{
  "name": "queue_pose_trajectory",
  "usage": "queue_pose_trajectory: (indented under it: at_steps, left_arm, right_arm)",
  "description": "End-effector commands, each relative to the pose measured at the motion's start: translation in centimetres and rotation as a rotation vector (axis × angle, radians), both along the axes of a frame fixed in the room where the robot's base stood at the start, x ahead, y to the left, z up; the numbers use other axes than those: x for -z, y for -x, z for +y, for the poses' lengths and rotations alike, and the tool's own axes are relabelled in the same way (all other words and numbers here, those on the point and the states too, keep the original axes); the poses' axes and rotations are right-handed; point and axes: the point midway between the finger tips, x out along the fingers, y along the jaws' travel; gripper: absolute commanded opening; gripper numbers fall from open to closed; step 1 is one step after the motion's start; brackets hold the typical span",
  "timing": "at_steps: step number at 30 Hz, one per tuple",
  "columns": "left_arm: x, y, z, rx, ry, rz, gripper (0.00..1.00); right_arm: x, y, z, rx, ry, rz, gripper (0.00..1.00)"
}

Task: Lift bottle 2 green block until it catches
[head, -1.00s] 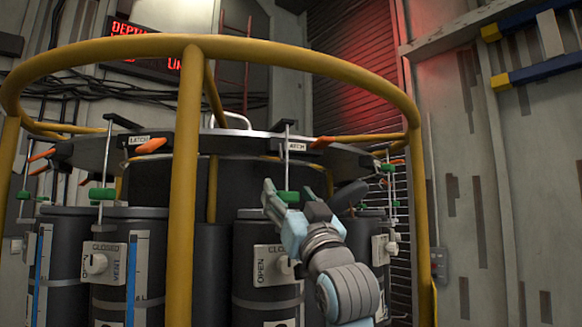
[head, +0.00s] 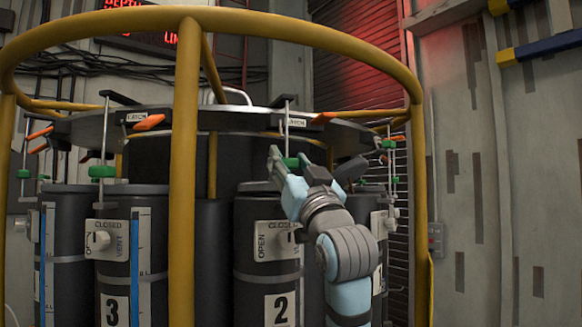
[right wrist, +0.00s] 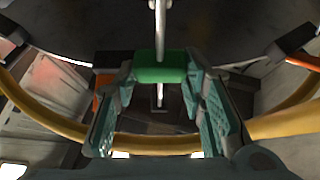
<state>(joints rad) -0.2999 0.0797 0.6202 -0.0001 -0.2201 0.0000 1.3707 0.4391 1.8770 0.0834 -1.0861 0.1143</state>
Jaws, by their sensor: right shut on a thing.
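Bottle 2 (head: 268,283) is a dark cylinder with a white "2" label and an OPEN/CLOSED knob plate (head: 268,240). Its green block (head: 291,162) sits on a thin vertical rod (head: 287,112), below the dark rim plate and its LATCH label (head: 297,122). My right gripper (head: 284,163) is shut on this green block. In the right wrist view the block (right wrist: 160,66) lies across the tips of both fingers. The fingers hide part of it in the head view. My left gripper is out of view.
A yellow rail (head: 184,190) rings the rack, with a post left of bottle 2. Bottle 3 (head: 115,275) stands to the left with its own green block (head: 102,171) lower on its rod. An orange latch handle (head: 323,118) is on the rim above my gripper.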

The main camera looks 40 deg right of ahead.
Motion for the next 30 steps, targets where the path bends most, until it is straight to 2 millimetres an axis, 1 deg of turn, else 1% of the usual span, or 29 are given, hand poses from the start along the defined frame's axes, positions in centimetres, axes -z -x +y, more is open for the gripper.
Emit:
queue_pose_trajectory:
  at_steps: [1,4,30]
  left_arm:
    - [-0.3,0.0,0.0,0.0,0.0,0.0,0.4]
    - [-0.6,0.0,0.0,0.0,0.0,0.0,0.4]
    - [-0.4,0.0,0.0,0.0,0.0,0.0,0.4]
  right_arm:
    - [-0.5,0.1,0.0,0.001,0.001,-0.003,0.0]
    - [-1.0,0.1,0.0,0.001,0.0,-0.003,0.0]
    - [-5.3,0.1,0.0,0.0,0.0,-0.005,0.0]
